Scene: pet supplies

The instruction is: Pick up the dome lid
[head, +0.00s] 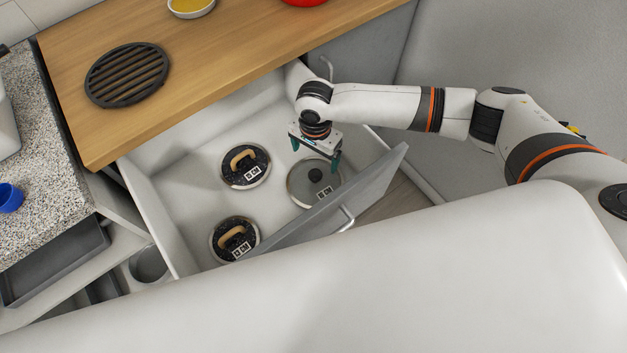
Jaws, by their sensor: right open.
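An open drawer (190,213) holds 3 round lids. One lid (305,190) at the right is greyish and looks like glass, with a round black knob; the drawer front hides part of its edge. Two dark speckled lids with tan bar handles lie to its left, one farther back (259,173) and one nearer (220,246). I cannot tell for sure which is the dome lid. My right gripper (315,160) points down into the drawer, above the far side of the knobbed lid. It is open and looks empty. My left gripper is not in view.
The drawer front (370,190) with its handle (346,218) stands close to the knobbed lid. A wooden counter (215,60) behind carries a black round grate (127,75) and a bowl (190,8). A blue cup (10,198) stands on a speckled counter (45,190) at the left.

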